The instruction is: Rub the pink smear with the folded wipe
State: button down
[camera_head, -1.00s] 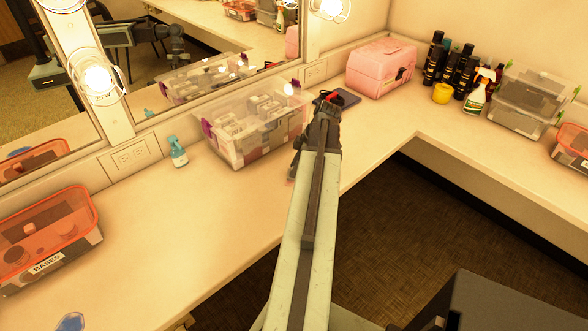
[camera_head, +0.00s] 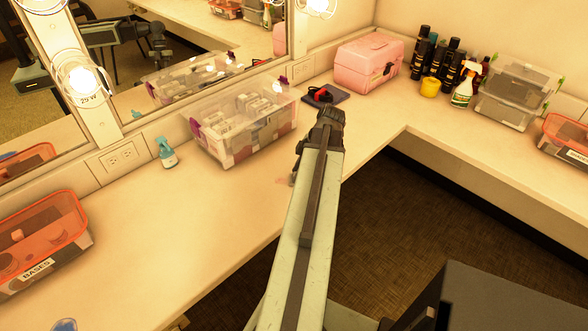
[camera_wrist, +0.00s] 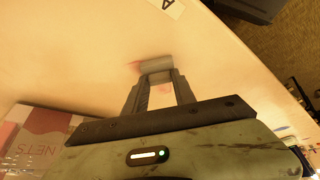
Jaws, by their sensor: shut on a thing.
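The pink smear (camera_head: 281,181) is a faint patch on the pale counter (camera_head: 215,222), just left of my arm in the head view. The wrist view also shows the smear (camera_wrist: 134,66), at the left edge of the folded wipe. The folded wipe (camera_wrist: 156,65) is a small greyish pad across my fingertips; the head view hides it. My gripper (camera_wrist: 158,80) is shut on the wipe, low over the counter. The wipe looks beside or partly over the smear; I cannot tell whether it presses on the counter. In the head view my arm mostly hides the gripper.
A clear tub (camera_head: 243,135) stands behind the smear; a box marked NETS (camera_wrist: 40,143) is close to my gripper. A dark flat item (camera_head: 335,96) lies behind my arm.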

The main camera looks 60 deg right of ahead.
jog(key=shift+s+a+f, duration=0.1)
jog(key=shift+s+a, duration=0.15)
jog(key=shift+s, duration=0.5)
jog(key=shift+s+d, duration=0.25)
jog(key=shift+d, duration=0.6)
jog(key=shift+w+d, duration=0.35)
jog(key=shift+w, duration=0.8)
jog(key=shift+w+d, duration=0.35)
jog(key=shift+w, duration=0.75)
jog(key=shift+w+d, duration=0.35)
jog(key=shift+w, duration=0.8)
notch_tip(320, 180, up, 6)
jog(key=p, duration=0.6)
notch_tip(320, 180, up, 3)
jog(key=p, duration=0.3)
